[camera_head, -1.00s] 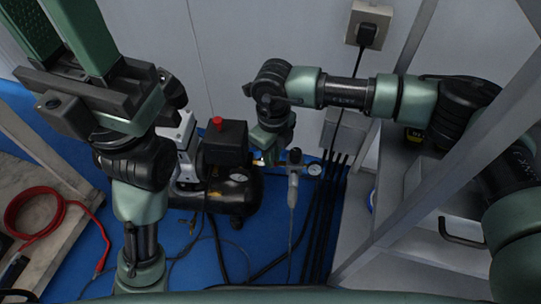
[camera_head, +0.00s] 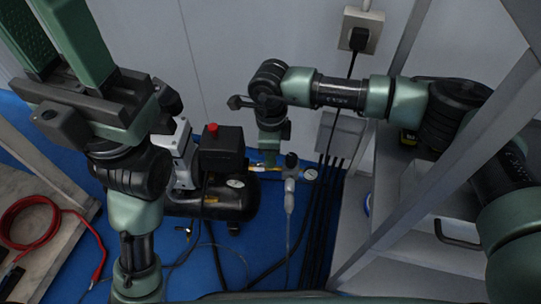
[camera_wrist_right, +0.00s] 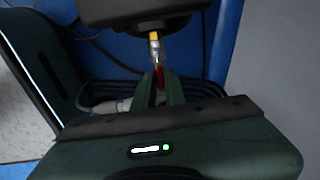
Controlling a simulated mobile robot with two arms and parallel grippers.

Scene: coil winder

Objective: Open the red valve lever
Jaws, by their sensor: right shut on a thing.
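The red valve lever (camera_wrist_right: 160,78) shows in the right wrist view as a small red piece between my right gripper's fingers, by a brass fitting (camera_wrist_right: 154,42). My right gripper (camera_wrist_right: 160,88) is shut on it. In the head view, my right gripper (camera_head: 269,157) points down at the air line beside the compressor (camera_head: 212,195), and the lever is hidden behind it. My left gripper (camera_head: 50,35) is raised at the top left, its two green fingers apart and their ends cut off by the picture edge. It is empty as far as I see.
A regulator (camera_head: 290,172) with a round gauge (camera_head: 309,175) sits just right of my right gripper. Black cables run down from a wall box (camera_head: 342,134). A grey metal frame (camera_head: 408,190) stands at right. A red hose (camera_head: 30,222) lies on a bench at left.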

